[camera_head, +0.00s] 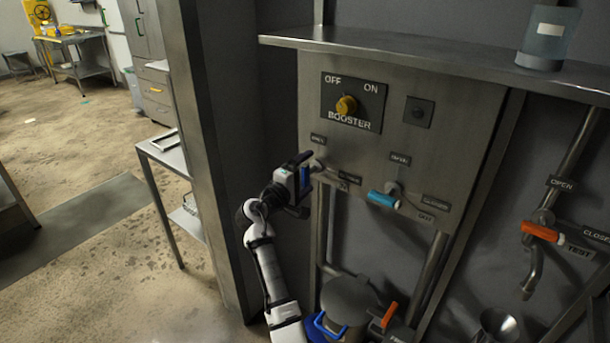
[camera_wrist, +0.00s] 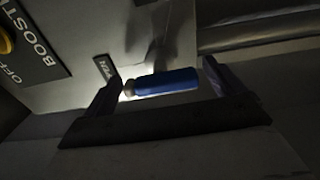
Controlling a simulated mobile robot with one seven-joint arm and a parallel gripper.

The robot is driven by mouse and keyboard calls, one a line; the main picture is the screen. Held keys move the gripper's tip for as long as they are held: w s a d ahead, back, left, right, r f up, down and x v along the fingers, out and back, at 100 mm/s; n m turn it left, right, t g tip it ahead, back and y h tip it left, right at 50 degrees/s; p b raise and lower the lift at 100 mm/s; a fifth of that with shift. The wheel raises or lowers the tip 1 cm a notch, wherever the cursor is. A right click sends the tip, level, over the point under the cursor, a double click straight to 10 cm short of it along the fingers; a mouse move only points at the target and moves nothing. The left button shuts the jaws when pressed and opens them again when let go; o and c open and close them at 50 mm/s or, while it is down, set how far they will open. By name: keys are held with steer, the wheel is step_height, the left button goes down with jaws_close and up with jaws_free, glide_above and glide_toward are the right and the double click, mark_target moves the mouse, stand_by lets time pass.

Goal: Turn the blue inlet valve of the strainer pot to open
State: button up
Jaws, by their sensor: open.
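A dark blue valve handle (camera_wrist: 165,82) with a pale end lies between the two fingers of my gripper (camera_wrist: 160,86) in the wrist view. The fingers stand apart at its two ends, and I cannot tell whether they touch it. In the head view my gripper (camera_head: 302,172) is at the left part of the steel panel and hides most of the dark blue handle (camera_head: 305,178). A small label sits above that valve and another to its right; their text is too small to read surely. The lidded metal pot (camera_head: 350,298) stands below.
A light blue valve handle (camera_head: 383,198) is just right of my gripper. A yellow booster knob (camera_head: 346,105) is above. Orange handles are at the far right (camera_head: 542,232) and beside the pot (camera_head: 389,315). A steel shelf (camera_head: 430,55) overhangs the panel; a grey post (camera_head: 205,150) stands left.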

steer(key=b+v, duration=0.3)
steer(key=v, duration=1)
steer(key=shift+s+a, duration=0.25)
steer(key=shift+s, duration=0.1)
stand_by(0.8)
